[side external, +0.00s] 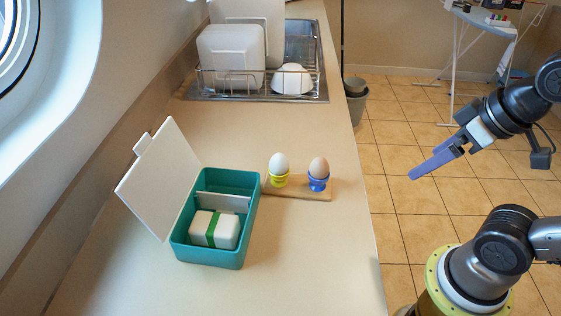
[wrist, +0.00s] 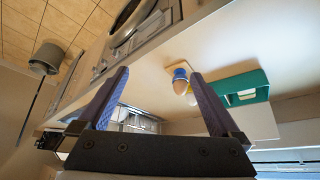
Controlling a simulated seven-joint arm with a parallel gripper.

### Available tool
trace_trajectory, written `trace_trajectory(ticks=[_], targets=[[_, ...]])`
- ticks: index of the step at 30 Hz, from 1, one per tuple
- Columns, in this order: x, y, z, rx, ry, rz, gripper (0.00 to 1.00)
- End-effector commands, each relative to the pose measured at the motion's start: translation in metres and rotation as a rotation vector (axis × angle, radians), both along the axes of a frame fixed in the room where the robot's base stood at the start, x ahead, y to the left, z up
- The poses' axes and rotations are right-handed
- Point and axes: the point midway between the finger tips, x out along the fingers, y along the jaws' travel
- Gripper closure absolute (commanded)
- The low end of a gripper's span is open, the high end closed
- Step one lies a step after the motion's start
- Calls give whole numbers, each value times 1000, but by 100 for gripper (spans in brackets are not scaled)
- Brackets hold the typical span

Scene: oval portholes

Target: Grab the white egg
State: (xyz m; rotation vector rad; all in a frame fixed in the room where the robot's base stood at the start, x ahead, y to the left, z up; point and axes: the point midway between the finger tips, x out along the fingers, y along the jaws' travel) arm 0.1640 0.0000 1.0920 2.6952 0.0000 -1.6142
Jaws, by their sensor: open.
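The white egg (side external: 279,162) stands upright in a yellow egg cup (side external: 279,180) on a small wooden board (side external: 312,194) on the counter. A brown egg (side external: 318,167) stands just right of it in a blue egg cup (side external: 318,184). In the wrist view the brown egg (wrist: 180,86) and blue cup (wrist: 180,73) show near the right finger, and the white egg is mostly hidden behind them. My gripper (side external: 424,166) is open and empty, in the air beyond the counter's right edge, well to the right of both eggs. Its two fingers (wrist: 158,76) are spread wide.
A teal box (side external: 216,257) with its white lid (side external: 161,180) raised stands left of the board; a green-banded white block (side external: 203,229) lies inside. A dish rack (side external: 258,92) with a white bowl (side external: 291,80) stands farther back. The counter in front of the board is clear.

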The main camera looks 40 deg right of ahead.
Motion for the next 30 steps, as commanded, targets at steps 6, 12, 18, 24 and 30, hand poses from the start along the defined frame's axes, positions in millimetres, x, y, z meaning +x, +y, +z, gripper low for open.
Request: trace_trajectory(ticks=[6,12,18,24,30], targets=[[0,0,0,0,0,0,4],[0,0,0,0,0,0,12],[0,0,0,14,2,-26,12],[-2,4,14,144,24,-236,12],[28,17,63,346,91,-545,12]])
